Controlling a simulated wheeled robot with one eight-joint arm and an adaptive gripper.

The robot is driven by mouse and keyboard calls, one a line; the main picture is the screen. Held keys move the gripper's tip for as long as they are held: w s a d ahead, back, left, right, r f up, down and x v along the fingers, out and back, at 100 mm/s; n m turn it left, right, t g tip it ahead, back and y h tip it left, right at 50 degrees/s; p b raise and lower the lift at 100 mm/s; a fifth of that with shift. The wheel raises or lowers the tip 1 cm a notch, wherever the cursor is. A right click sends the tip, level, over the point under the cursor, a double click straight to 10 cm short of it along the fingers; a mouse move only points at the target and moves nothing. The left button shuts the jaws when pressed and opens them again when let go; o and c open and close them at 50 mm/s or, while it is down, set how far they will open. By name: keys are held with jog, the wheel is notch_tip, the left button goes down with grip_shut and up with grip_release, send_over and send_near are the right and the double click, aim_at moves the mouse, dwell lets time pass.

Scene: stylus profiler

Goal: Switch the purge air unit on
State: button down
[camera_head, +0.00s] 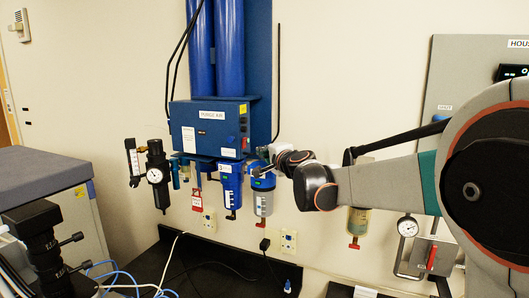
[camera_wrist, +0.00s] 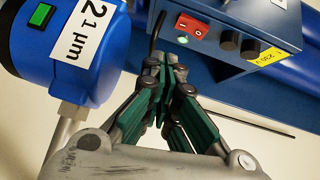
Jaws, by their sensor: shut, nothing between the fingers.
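The purge air unit is a blue box labelled PURGE AIR (camera_head: 207,131) on a blue wall panel, below two tall blue cylinders. Its right side carries a red rocker switch (camera_head: 244,143). In the wrist view the red switch (camera_wrist: 193,27) shows at the top, with a 0 mark and a small pale round lamp (camera_wrist: 183,41) beside it. I cannot tell which side is pressed. My gripper (camera_wrist: 166,62) is shut and empty, its tips just below the switch in the picture, apparently apart from it. In the head view my gripper (camera_head: 262,171) is below and right of the box.
A blue filter head labelled 1 µm (camera_wrist: 65,45) is close left of my gripper. Two dark knobs (camera_wrist: 240,45) and a yellow label (camera_wrist: 263,57) sit beside the switch. Filters (camera_head: 230,185) hang below the box; a gauge regulator (camera_head: 157,175) stands left. A black rod (camera_head: 279,85) rises at right.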

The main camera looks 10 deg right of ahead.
jog(key=s+d+b, duration=0.1)
jog(key=s, duration=0.9)
jog(key=shift+d+f, duration=0.2)
jog(key=shift+f, duration=0.25)
